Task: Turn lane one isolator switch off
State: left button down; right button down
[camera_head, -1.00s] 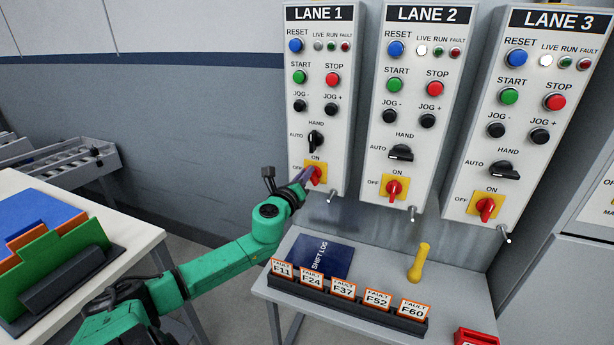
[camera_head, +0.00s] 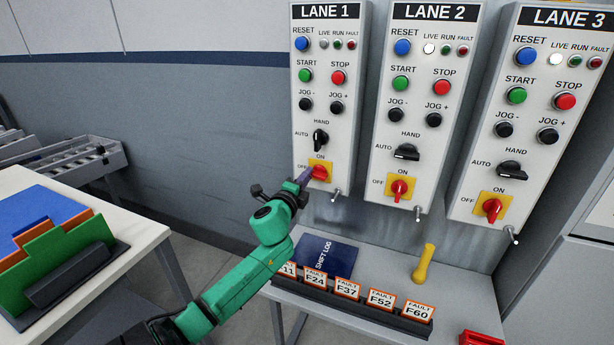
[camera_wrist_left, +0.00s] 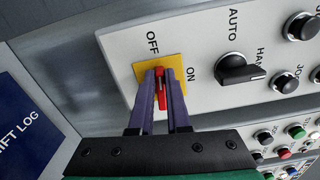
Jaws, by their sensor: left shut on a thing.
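The lane 1 isolator switch (camera_head: 320,172) is a red handle on a yellow plate at the bottom of the LANE 1 panel (camera_head: 323,100). My left gripper (camera_head: 309,177) reaches it from the lower left, its purple fingers shut on the handle. In the left wrist view the red handle (camera_wrist_left: 161,92) sits between the two fingers (camera_wrist_left: 161,100). The handle lies about level across the panel, in line with the OFF side. The lane 1 LIVE lamp (camera_head: 324,44) is grey. My right gripper is not in view.
LANE 2 (camera_head: 430,60) and LANE 3 (camera_head: 560,85) panels stand to the right, with LIVE lamps white and red handles near upright. Below is a shelf with a blue shift log (camera_head: 327,254), fault cards (camera_head: 347,290) and a yellow-handled object (camera_head: 424,264).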

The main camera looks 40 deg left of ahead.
pick_arm(q)
jog(key=shift+n, duration=0.7)
jog(key=shift+f, duration=0.1)
jog(key=c, duration=0.9)
grip_release()
jog(key=shift+a, duration=0.1)
jog(key=b+v, duration=0.1)
jog(key=v, duration=1.3)
jog(key=shift+s+b, duration=0.25)
jog(key=shift+b, duration=0.05)
